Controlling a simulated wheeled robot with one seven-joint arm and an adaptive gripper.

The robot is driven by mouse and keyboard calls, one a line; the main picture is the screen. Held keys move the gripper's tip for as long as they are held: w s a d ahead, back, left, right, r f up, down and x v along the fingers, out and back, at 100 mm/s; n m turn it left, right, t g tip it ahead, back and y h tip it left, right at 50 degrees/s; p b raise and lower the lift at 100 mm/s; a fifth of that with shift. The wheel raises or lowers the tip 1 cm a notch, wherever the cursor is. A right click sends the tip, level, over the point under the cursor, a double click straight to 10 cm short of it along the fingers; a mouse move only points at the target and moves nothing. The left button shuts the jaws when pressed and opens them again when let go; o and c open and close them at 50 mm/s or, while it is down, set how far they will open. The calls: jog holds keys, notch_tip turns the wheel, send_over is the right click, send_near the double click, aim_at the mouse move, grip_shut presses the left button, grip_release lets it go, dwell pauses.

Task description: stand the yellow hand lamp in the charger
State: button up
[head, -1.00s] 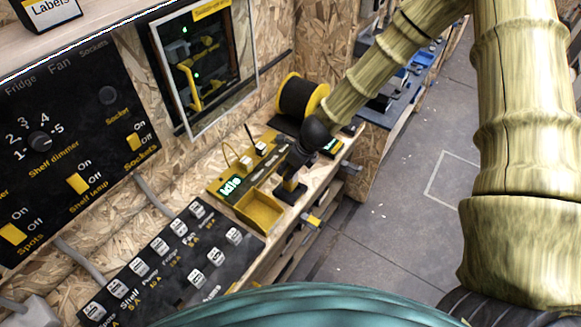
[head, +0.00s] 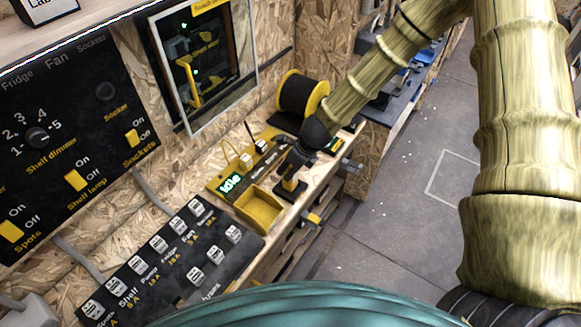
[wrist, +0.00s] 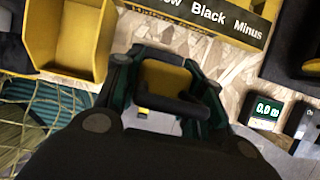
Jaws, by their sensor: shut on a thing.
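My gripper (head: 296,163) is low over the narrow bench, shut on a small yellow and black thing, which I take to be the yellow hand lamp (head: 290,184). In the wrist view the lamp's yellow part (wrist: 166,77) and a black loop sit between the fingers of my gripper (wrist: 167,95). A dark foot shows below the lamp in the head view. I cannot tell whether it belongs to the lamp or to the charger, or whether they touch. My gripper hides much of this spot.
A yellow open bin (head: 259,208) stands close to the left of my gripper. Behind it is a board with an "Idle" display (head: 231,183). A cable spool (head: 303,94) stands at the back. A small meter (wrist: 265,111) is at right in the wrist view.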

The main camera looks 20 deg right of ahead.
jog(key=shift+f+b, duration=0.45)
jog(key=shift+f, duration=0.3)
dwell(0.5)
jog(key=o, duration=1.7)
jog(key=shift+r, duration=0.1)
notch_tip(320, 180, up, 9)
jog(key=p, duration=0.7)
